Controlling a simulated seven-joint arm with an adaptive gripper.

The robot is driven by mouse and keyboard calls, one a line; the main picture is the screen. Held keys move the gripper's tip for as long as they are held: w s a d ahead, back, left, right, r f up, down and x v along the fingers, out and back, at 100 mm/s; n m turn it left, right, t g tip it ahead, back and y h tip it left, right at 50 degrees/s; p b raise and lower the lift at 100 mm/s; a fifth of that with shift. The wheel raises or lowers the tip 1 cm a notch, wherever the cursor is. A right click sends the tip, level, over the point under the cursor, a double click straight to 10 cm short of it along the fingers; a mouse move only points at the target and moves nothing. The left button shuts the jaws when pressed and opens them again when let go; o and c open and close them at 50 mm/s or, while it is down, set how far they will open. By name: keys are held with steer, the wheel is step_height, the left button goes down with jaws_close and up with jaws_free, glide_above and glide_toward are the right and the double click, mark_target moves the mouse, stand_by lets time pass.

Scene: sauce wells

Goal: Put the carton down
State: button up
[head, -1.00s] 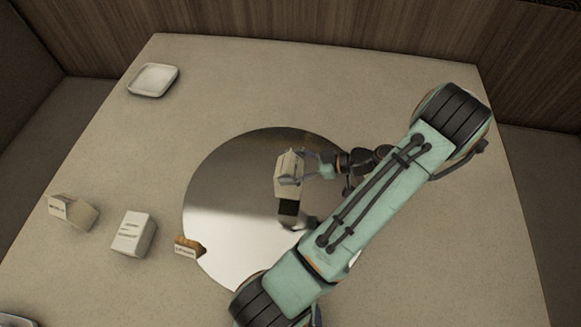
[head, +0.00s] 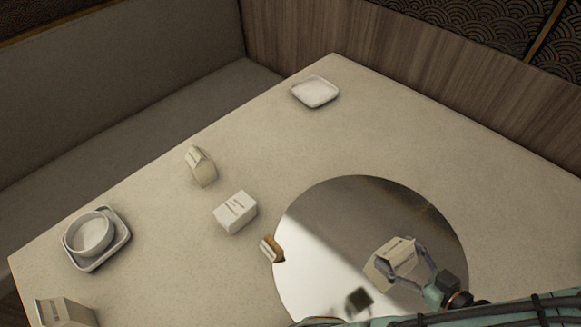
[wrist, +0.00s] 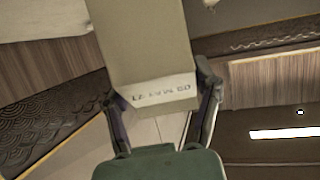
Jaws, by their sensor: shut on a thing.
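A pale carton (head: 398,252) with printed lettering is held in my gripper (head: 408,267) above the round mirror-like disc (head: 325,225) on the table. The carton looks tilted in the head view. A dark reflection shows in the disc below it, apart from the carton. In the wrist view the carton (wrist: 145,45) fills the upper middle, its lettered face towards the camera. The fingers of my gripper (wrist: 158,90) close on its two sides. The carton's far end is cut off in the wrist view.
A square dish (head: 315,92) is at the back.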

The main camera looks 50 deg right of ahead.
steer(key=s+d+f+m+g+h, duration=0.25)
steer(key=d+m+h, duration=0.25)
steer(key=d, duration=0.3)
steer(key=w+d+h, duration=0.1)
steer(key=w+d, duration=0.5)
steer(key=w+r+n+t+y, duration=0.1)
steer(key=w+r+n+y, duration=0.1)
steer(key=w, duration=1.8)
steer(key=w+a+r+n+t+y, duration=0.2)
steer(key=w+a+n+y, duration=0.35)
steer(key=w+a, duration=0.95)
steer(key=w+a+n+g+y, duration=0.1)
steer(key=w+a+n+y, duration=0.15)
steer(key=a, duration=0.65)
steer(key=w+a+n+y, duration=0.2)
steer(key=a+y, duration=0.2)
steer(key=a, duration=0.6)
steer(key=shift+w+a+f, duration=0.1)
steer(key=shift+w+f, duration=2.05)
steer(key=shift+w, duration=0.2)
steer(key=shift+w+a+f, duration=0.1)
steer(key=shift+w+f, duration=2)
steer(key=shift+w, duration=0.2)
steer(key=shift+w+a+f, duration=0.1)
steer(key=shift+w+f, duration=2.05)
steer(key=shift+w, duration=0.2)
